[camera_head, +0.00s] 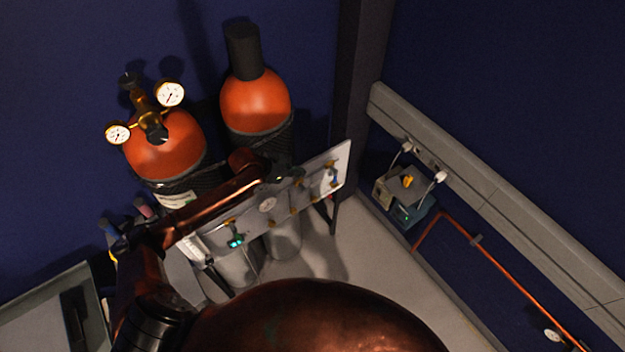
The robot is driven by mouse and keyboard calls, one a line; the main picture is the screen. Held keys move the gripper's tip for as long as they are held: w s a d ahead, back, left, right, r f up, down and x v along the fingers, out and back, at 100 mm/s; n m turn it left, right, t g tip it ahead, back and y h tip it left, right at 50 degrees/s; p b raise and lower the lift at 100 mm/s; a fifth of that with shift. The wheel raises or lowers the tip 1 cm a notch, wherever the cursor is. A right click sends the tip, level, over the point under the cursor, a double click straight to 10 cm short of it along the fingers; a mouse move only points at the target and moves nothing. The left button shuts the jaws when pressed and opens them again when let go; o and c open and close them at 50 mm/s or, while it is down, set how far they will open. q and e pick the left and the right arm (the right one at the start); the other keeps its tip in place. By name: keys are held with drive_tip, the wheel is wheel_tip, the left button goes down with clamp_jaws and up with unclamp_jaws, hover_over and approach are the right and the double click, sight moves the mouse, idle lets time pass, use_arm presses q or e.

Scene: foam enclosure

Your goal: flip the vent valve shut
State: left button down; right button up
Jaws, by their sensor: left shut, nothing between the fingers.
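A pale valve panel (219,245) stands on dark legs in front of the gas cylinders, with brass fittings and a round gauge (267,204) on its face. A valve with a green-lit part (235,241) sits at its lower left. I cannot tell which valve is the vent valve. My copper left arm reaches across the panel's upper edge. My dark left gripper (282,175) is shut and empty near the panel's top middle, apart from both valves; its fingertips are small and dark. My right gripper is out of view.
Two orange cylinders stand behind the panel, one with brass gauges (170,94) and one with a black top (242,52). A small box with a yellow knob (407,181) and a copper pipe (500,269) are at the right wall. The floor right of the panel is clear.

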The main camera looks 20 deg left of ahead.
use_arm(q)
hover_over(319, 180)
drive_tip(key=s+a, duration=0.2)
drive_tip(key=f, duration=0.6)
drive_tip(key=shift+s+d, duration=0.15)
drive_tip(key=shift+d, duration=0.05)
wheel_tip(319, 180, down, 2)
drive_tip(key=shift+a+f+p, duration=0.1)
drive_tip(key=shift+f+p, duration=0.15)
drive_tip(key=shift+p, duration=0.2)
drive_tip(key=shift+f, duration=0.75)
drive_tip(key=shift+s, duration=0.1)
